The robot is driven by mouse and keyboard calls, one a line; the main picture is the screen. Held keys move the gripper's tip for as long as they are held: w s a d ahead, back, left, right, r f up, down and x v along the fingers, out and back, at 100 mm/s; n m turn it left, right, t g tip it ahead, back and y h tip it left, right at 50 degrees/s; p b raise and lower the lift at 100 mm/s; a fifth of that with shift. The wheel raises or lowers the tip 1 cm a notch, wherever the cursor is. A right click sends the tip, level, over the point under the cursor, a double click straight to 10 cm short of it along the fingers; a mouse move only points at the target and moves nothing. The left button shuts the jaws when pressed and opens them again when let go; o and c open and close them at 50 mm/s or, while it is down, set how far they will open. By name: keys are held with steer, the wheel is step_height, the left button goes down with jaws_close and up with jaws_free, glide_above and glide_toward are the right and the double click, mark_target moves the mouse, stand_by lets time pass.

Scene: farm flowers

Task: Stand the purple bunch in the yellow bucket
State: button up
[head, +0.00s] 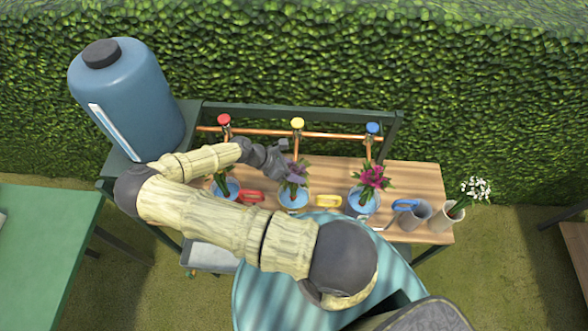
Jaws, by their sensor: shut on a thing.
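The purple bunch (296,169) is upright, its stems over or inside the middle bucket (293,198), which shows a pale blue round inside. I cannot tell whether the stems touch the bottom. This bucket is below the yellow-topped tap (297,124), and a yellow handle (328,201) lies to its right; no bucket body looks yellow. My gripper (281,158) reaches in from the left and is shut on the purple bunch at its upper left side. The fingertips are small and partly hidden by the flowers.
A magenta bunch (372,177) stands in the right bucket (362,203). Another bucket (227,189) with greenery is partly behind my arm.

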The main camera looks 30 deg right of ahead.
steer(key=shift+f, duration=0.3)
steer(key=o, duration=1.6)
steer(key=shift+c, duration=0.2)
steer(key=b+v, duration=0.5)
steer(key=v, duration=1.2)
steer(key=shift+a+r, duration=0.15)
steer(key=shift+r, duration=0.05)
steer(key=shift+f, duration=0.1)
